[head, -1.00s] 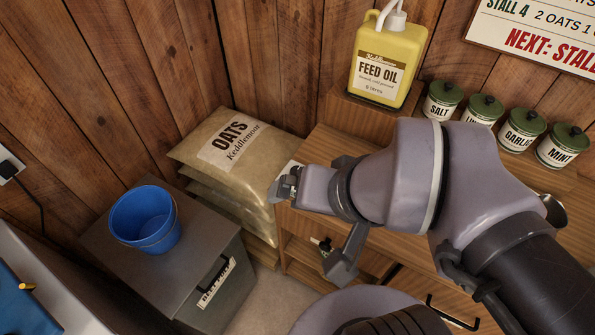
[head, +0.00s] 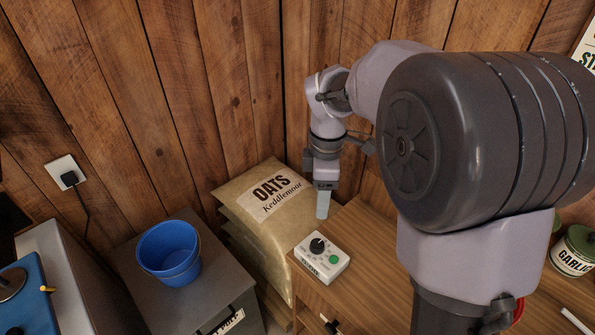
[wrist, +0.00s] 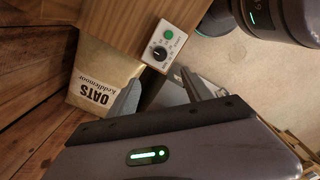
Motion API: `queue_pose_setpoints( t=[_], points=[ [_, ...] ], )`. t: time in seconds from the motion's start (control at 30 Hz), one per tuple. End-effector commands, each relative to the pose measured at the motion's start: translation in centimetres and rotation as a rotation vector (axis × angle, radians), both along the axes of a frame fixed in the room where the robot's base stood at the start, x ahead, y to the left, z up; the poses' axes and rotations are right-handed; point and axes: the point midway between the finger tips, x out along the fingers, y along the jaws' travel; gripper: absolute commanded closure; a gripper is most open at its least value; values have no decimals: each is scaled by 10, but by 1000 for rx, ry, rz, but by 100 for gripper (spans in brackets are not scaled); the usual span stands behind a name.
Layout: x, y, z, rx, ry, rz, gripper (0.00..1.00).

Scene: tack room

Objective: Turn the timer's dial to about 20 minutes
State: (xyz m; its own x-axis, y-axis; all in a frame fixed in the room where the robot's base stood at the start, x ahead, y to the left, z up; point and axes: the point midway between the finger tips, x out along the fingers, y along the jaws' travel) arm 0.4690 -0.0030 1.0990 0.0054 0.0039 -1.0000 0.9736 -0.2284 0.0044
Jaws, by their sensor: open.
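The timer (head: 322,258) is a small white box with a black dial (head: 317,245) and a green button. It sits on the left end of the wooden counter (head: 372,262), near the edge beside the oats sack. The wrist view also shows the timer (wrist: 165,47) and its dial (wrist: 160,53); the scale marks are too small to read. My gripper (head: 322,205) points down above and behind the timer, apart from it. In the wrist view its two fingers (wrist: 158,96) are spread, with nothing between them.
A stacked oats sack (head: 270,205) stands left of the counter. A blue bucket (head: 168,255) sits on a grey bin (head: 125,262). A garlic jar (head: 573,250) is at the right. My arm hides much of the counter.

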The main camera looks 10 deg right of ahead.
Motion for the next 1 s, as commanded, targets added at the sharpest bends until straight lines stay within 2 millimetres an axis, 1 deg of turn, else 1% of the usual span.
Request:
queue_pose_setpoints(
  t=[0.07,0.17,0.4,0.5,0.6,0.7,0.8,1.0],
  points=[
    [3,-1,-9,-4,10,33,42],
    [3,-1,-31,-4,12,38,42],
    [2,-1,-106,-3,11,37,42],
    [2,-1,-134,-2,11,35,42],
    [2,-1,-156,-2,10,36,42],
    [2,-1,-171,-2,9,35,42],
    [2,-1,-177,-2,9,35,42],
    [2,0,-178,-2,7,34,42]
  ],
)
